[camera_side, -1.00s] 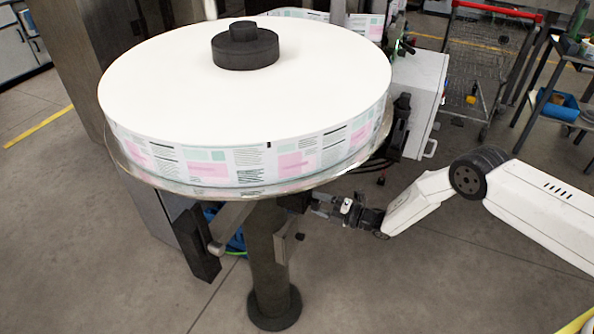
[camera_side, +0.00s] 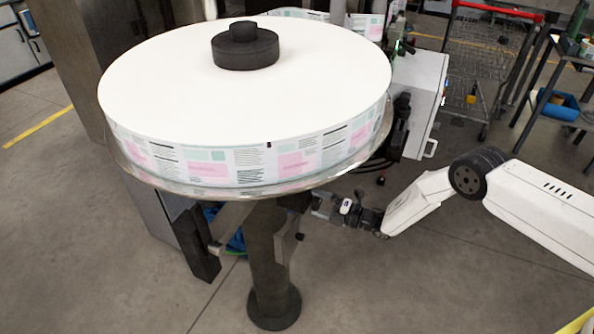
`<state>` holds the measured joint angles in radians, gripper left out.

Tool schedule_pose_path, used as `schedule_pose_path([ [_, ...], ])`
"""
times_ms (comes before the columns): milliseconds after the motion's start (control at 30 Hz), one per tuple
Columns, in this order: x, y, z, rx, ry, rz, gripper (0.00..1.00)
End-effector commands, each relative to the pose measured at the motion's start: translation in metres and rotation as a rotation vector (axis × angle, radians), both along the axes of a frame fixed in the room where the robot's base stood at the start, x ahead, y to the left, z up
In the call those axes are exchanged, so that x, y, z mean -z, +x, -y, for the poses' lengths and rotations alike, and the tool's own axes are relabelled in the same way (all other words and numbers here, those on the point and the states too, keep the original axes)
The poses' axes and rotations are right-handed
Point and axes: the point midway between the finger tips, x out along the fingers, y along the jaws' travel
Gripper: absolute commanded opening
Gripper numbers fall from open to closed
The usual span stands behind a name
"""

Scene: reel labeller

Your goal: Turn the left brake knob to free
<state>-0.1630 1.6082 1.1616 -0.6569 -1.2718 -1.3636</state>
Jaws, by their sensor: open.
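My gripper (camera_side: 320,205) reaches in from the right, just below the rim of the large label reel. It is open, with its fingertips close to the dark fitting (camera_side: 292,202) under the reel plate. I cannot tell whether the fingers touch that fitting. A small black knob (camera_side: 299,237) sticks out from the bracket on the column, below and left of my gripper. I cannot tell which part is the left brake knob or how it is set.
The label reel (camera_side: 160,95) lies flat on a clear round plate (camera_side: 245,191) above a dark column (camera_side: 267,265). A white box (camera_side: 422,85) stands behind on the right. A cart (camera_side: 475,75) and shelf (camera_side: 555,105) are farther back.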

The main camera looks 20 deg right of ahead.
Motion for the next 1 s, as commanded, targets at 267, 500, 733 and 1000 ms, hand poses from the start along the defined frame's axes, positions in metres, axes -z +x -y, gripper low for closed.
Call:
schedule_pose_path([
  [267,0.001,-0.004,0.005,0.001,0.0,-0.003,1.0],
  [500,0.0,-0.018,0.019,0.002,0.001,-0.002,1.0],
  [733,0.0,-0.036,0.038,0.003,0.0,-0.001,1.0],
  [1000,0.0,-0.052,0.053,0.001,-0.001,-0.001,1.0],
])
